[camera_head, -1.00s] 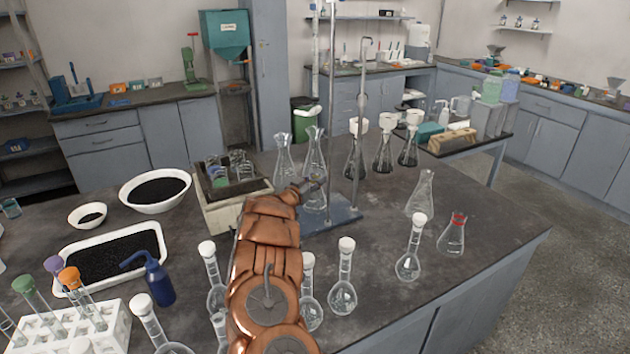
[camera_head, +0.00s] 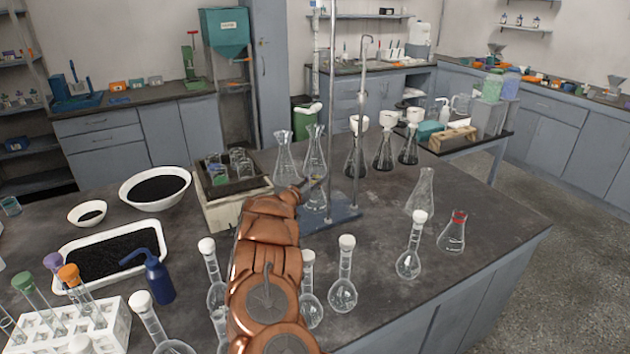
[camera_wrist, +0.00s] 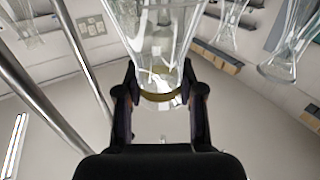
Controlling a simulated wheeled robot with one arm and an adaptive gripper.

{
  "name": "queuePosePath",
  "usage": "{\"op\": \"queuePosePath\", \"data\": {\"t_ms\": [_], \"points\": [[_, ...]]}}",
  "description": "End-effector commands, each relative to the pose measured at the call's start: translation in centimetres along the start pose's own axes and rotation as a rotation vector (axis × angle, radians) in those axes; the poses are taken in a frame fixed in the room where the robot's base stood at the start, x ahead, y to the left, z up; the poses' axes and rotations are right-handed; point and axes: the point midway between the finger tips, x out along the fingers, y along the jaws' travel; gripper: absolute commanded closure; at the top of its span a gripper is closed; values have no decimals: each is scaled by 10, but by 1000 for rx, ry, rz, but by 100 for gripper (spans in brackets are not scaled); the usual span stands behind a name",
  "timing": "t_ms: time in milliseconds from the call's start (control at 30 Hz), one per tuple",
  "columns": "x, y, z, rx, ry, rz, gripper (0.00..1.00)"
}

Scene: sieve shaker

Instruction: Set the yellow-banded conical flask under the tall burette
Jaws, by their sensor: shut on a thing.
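My gripper (camera_wrist: 160,103) is shut on the yellow-banded conical flask (camera_wrist: 150,35); its yellow band shows between the fingers in the wrist view. In the head view, my gripper (camera_head: 312,184) is at a clear flask (camera_head: 316,158) beside the metal stand, partly hidden by my arm. A tall upright tube (camera_head: 315,60) with a white piece at its lower end rises behind the flasks and may be the burette. The stand has tall metal rods (camera_head: 332,90) and a blue base plate (camera_head: 345,214). I cannot tell whether the held flask touches anything beneath.
Another clear conical flask (camera_head: 284,160) stands just left. A clear flask (camera_head: 423,190) and a red-banded flask (camera_head: 453,234) stand to the right. Several stoppered flasks (camera_head: 343,292) stand in front. Funnel-topped flasks (camera_head: 384,155) stand behind. Bench (camera_head: 480,275) is free at front right.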

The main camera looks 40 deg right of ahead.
Motion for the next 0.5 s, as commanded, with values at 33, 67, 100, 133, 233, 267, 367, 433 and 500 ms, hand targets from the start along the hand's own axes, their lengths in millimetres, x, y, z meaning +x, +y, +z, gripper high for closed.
{"op": "queuePosePath", "data": {"t_ms": [33, 67, 100, 133, 233, 267, 367, 433, 500], "points": [[0, 0, 0, 0, 1, 0, 100], [0, 0, 0, 0, 1, 0, 100], [0, 0, 0, 0, 1, 0, 100], [0, 0, 0, 0, 1, 0, 100], [0, 0, 0, 0, 0, 0, 55], [0, 0, 0, 0, 0, 0, 52], [0, 0, 0, 0, 0, 0, 42], [0, 0, 0, 0, 0, 0, 34], [0, 0, 0, 0, 0, 0, 33]]}}
